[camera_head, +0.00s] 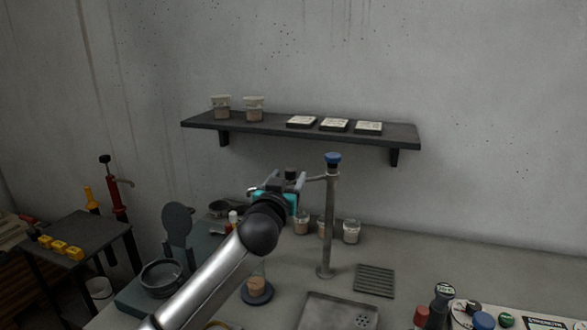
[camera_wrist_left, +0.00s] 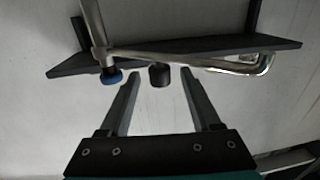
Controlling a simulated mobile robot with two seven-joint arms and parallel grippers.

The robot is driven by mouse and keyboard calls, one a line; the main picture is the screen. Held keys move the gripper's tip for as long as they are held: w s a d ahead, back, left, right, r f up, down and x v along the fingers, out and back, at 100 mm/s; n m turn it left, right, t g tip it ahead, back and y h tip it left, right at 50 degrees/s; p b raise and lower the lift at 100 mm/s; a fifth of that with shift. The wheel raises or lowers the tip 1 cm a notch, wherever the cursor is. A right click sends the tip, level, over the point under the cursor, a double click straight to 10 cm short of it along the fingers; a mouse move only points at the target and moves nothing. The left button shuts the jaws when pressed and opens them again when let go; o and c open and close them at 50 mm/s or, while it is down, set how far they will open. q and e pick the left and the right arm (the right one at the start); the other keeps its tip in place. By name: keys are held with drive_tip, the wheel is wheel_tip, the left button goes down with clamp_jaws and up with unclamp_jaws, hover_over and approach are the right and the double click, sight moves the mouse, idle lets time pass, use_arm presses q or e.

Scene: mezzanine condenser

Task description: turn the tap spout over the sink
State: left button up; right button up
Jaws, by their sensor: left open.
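The tap is a metal column (camera_head: 329,225) with a blue cap (camera_head: 332,158), standing on the counter. Its spout (camera_head: 313,178) points left, with its bent-down end (camera_head: 250,191) beyond my gripper, away from the sink. The sink (camera_head: 312,309) is at the bottom edge, in front of the column. In the left wrist view the spout (camera_wrist_left: 215,64) runs across above the fingertips, and a black knob (camera_wrist_left: 160,75) on it shows between them. My left gripper (camera_head: 284,181) is open at the spout; it also shows in the wrist view (camera_wrist_left: 159,73). No contact is clear. My right gripper is out of view.
A wall shelf (camera_head: 390,134) with jars and small boxes hangs behind the tap. Jars (camera_head: 351,231) stand behind the column, and a ribbed mat (camera_head: 374,281) lies to its right. Bottles (camera_head: 438,308) and a panel (camera_head: 545,322) fill the lower right. A pan (camera_head: 162,277) sits at left.

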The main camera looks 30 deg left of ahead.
use_arm(q)
drive_tip(key=shift+x, duration=2.8)
clamp_jaws()
